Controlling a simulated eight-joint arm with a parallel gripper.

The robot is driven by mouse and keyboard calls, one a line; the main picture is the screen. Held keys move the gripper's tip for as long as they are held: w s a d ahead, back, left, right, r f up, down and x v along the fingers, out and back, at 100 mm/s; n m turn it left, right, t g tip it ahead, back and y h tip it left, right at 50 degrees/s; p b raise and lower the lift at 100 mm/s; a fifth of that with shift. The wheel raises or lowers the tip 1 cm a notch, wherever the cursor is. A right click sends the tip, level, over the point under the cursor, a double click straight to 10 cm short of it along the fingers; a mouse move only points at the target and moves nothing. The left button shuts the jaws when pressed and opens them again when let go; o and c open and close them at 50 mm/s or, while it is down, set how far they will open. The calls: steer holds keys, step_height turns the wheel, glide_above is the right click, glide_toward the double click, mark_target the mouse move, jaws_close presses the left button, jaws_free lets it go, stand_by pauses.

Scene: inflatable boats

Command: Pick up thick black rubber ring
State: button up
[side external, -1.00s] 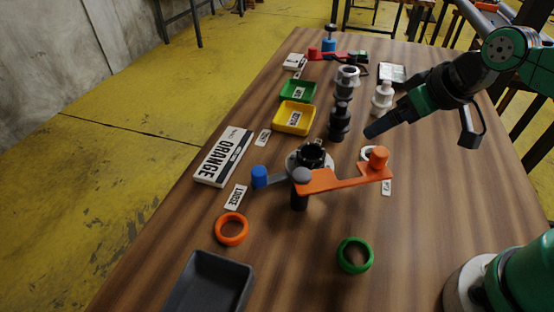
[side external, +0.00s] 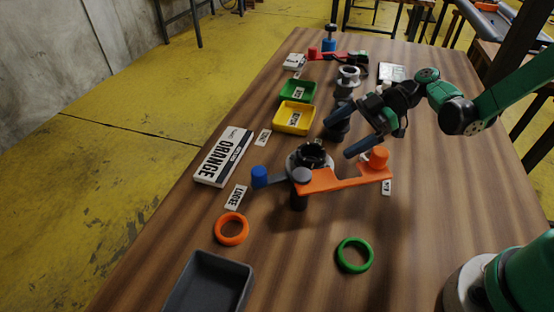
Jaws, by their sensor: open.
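No separate thick black rubber ring can be told for certain. A black, notched, round piece (side external: 312,152) sits on a pale round base near the middle of the table. A dark stepped post (side external: 340,130) stands behind it, partly hidden by my gripper; I cannot tell whether a ring is on it. My gripper (side external: 338,138) is open and empty, its two dark fingers pointing left, one over the dark post and one nearer the orange arm. An orange ring (side external: 232,229) and a green ring (side external: 354,255) lie at the front of the table.
An orange arm with knobs (side external: 340,181) spans the middle, close to my gripper. A grey tray (side external: 208,285), a white ORANGE box (side external: 222,157), a yellow tray (side external: 293,118) and a green tray (side external: 297,91) stand at left.

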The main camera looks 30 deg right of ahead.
mark_target(300, 159)
steer(key=x, duration=0.5)
steer(key=c, duration=1.2)
